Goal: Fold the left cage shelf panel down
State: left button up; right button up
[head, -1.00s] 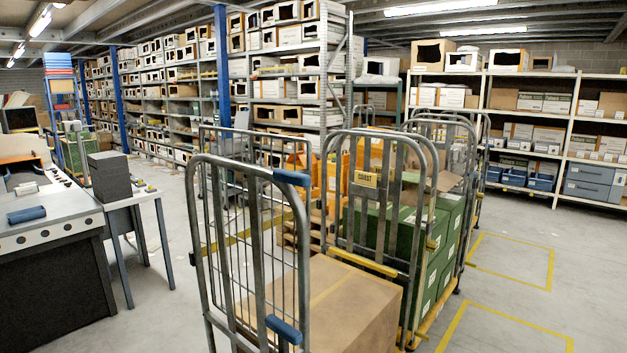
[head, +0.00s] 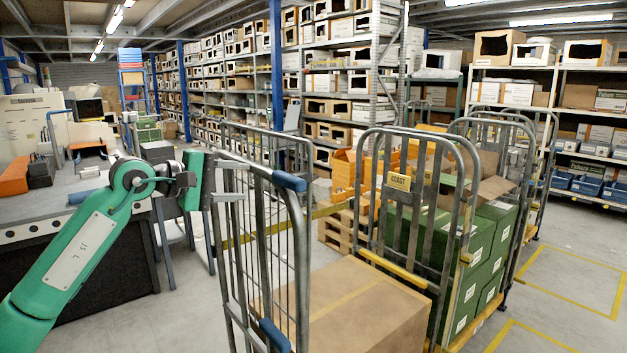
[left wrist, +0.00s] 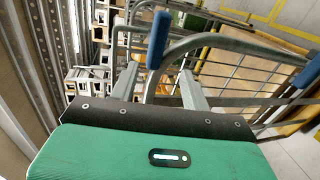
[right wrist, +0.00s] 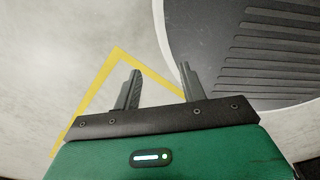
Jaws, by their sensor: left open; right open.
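The left roll cage has a grey tubular frame and wire mesh (head: 252,240), standing upright on the near side. I cannot clearly tell the shelf panel from the mesh side. My left gripper (head: 232,197) is open and empty at the cage's upper left, left of the upper grip. In the left wrist view, a blue grip (left wrist: 158,40) shows beyond the open fingers; another blue grip (left wrist: 308,72) is at right. My right gripper (right wrist: 159,72) is open and empty above the floor.
A large cardboard box (head: 365,310) is beside the mesh. Yellow-marked floor (head: 575,275) at right is clear.

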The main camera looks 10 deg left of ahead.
aim_at(282, 179)
pick_arm(q)
jog(key=p+x, duration=0.1)
jog(key=x, duration=0.1)
jog(key=p+x, duration=0.1)
jog(key=x, duration=0.1)
jog(key=r+p+x, duration=0.1)
jog(key=x, duration=0.1)
jog(key=shift+w+d+p, duration=0.3)
jog(key=shift+w+p, duration=0.05)
jog(key=shift+p, duration=0.05)
jog(key=p+x, duration=0.2)
jog(key=x, duration=0.3)
jog(key=shift+w+f, duration=0.15)
jog(key=shift+f, duration=0.1)
jog(key=shift+w+d+f+p, duration=0.3)
jog(key=shift+w+d, duration=0.05)
jog(key=shift+w, duration=0.15)
pick_arm(e)
notch_tip(282, 179, up, 6)
jog(key=shift+a+r, duration=0.2)
pick_arm(q)
grip_shut()
pick_arm(e)
jog(key=shift+a, duration=0.15)
